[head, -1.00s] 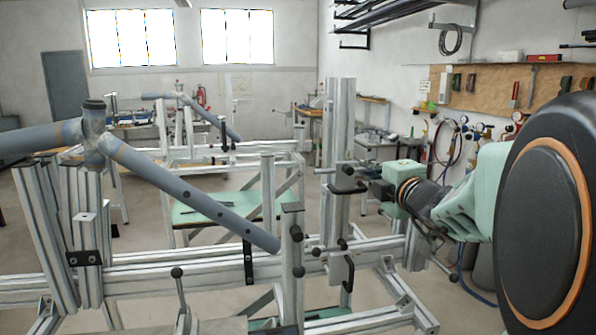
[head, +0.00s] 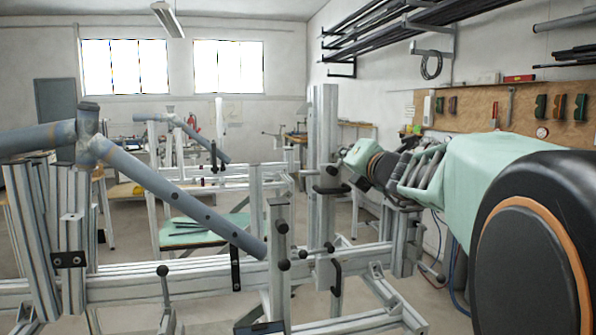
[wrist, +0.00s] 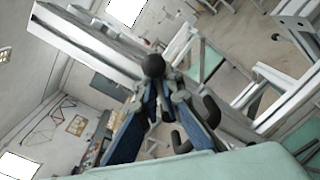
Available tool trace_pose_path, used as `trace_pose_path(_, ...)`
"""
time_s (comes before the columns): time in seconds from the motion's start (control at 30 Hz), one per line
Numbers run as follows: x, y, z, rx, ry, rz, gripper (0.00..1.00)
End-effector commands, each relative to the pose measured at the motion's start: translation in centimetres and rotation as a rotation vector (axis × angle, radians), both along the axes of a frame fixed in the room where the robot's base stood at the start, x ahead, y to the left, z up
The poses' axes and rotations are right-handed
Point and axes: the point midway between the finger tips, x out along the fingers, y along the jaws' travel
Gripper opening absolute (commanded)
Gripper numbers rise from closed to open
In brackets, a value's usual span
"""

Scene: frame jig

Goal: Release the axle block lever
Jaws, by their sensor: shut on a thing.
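In the wrist view my gripper (wrist: 153,84) has its blue-sided fingers closed around a lever, just below its round black knob (wrist: 153,65). The lever's shaft is mostly hidden between the fingers. In the head view my gripper reaches in from the right, close to the tall aluminium upright (head: 322,150) of the frame jig. A black ball knob (head: 331,170) shows beside that upright, above a dark clamp piece (head: 331,189). The contact itself is too small to tell in the head view.
A grey tube frame (head: 175,190) slopes across the jig, its lower end by a short post (head: 279,245). Other black knobs and a hooked handle (head: 337,272) sit on the lower rail. A second jig stands behind. A tool board (head: 560,105) hangs on the right wall.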

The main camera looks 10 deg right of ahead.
Motion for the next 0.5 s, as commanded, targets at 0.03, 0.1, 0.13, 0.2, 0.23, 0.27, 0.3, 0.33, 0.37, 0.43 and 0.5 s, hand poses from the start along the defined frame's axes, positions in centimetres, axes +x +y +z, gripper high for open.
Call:
trace_pose_path(0.03, 0.0, 0.3, -0.1, -0.045, -0.007, 0.002, 0.00)
trace_pose_path(0.1, 0.0, 0.5, 0.0, -0.112, -0.008, 0.002, 0.00)
trace_pose_path(0.13, 0.0, 0.6, 0.1, -0.140, -0.010, 0.001, 0.00)
trace_pose_path(0.2, 0.0, 1.0, 0.3, -0.207, -0.013, 0.003, 0.00)
trace_pose_path(0.23, 0.0, 1.0, 0.4, -0.234, -0.014, 0.002, 0.00)
trace_pose_path(0.27, -0.1, 1.1, 0.4, -0.263, -0.014, 0.001, 0.00)
trace_pose_path(0.3, -0.1, 1.3, 0.5, -0.299, -0.016, 0.001, 0.00)
trace_pose_path(0.33, -0.1, 1.4, 0.6, -0.326, -0.017, 0.002, 0.00)
trace_pose_path(0.37, -0.1, 1.5, 0.6, -0.352, -0.017, 0.002, 0.00)
trace_pose_path(0.43, -0.1, 1.7, 0.7, -0.410, -0.018, 0.000, 0.00)
trace_pose_path(0.5, -0.1, 2.0, 0.8, -0.464, -0.020, 0.001, 0.00)
